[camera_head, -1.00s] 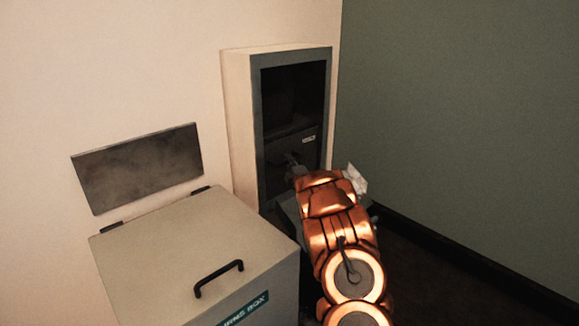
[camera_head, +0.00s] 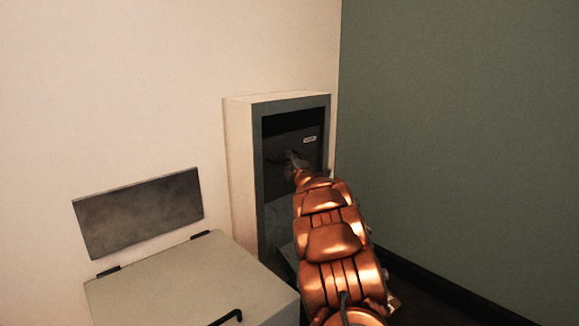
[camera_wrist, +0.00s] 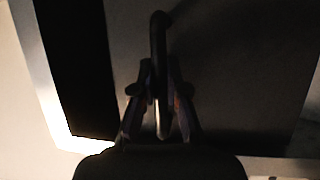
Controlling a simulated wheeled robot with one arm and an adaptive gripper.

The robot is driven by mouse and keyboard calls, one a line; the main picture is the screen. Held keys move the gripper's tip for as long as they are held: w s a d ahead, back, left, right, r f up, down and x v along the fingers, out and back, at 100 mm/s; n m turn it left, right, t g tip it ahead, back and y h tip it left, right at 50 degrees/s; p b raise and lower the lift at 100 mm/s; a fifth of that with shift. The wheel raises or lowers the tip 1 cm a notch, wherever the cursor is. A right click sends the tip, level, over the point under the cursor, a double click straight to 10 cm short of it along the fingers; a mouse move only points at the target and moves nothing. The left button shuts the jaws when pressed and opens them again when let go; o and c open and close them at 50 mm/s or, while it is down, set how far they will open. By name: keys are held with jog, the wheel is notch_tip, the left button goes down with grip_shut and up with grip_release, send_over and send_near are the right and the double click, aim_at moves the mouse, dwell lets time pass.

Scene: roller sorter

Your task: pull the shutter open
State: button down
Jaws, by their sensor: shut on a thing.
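The shutter (camera_head: 281,150) is a dark panel with a small white label, set inside a grey-framed cabinet (camera_head: 243,180) on the wall. A dark gap shows above its top edge, and a grey area below it is partly hidden by my arm. My gripper (camera_head: 297,163) is at the shutter's face, below and left of the label. In the wrist view my gripper (camera_wrist: 160,95) is shut on the shutter's dark bar handle (camera_wrist: 158,35), which runs between the fingers. The head view hardly shows the handle.
A pale box (camera_head: 190,285) with a black lid handle (camera_head: 226,318) stands at the lower left, beside my arm. A grey metal plate (camera_head: 138,213) is on the wall above it. A bare green wall (camera_head: 460,130) lies to the right.

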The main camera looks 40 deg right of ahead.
jog(key=shift+r, duration=0.45)
jog(key=c, duration=1.2)
grip_release()
jog(key=shift+f, duration=0.15)
jog(key=shift+s+a+f, duration=0.15)
jog(key=shift+s, duration=0.2)
jog(key=shift+v, duration=5.6)
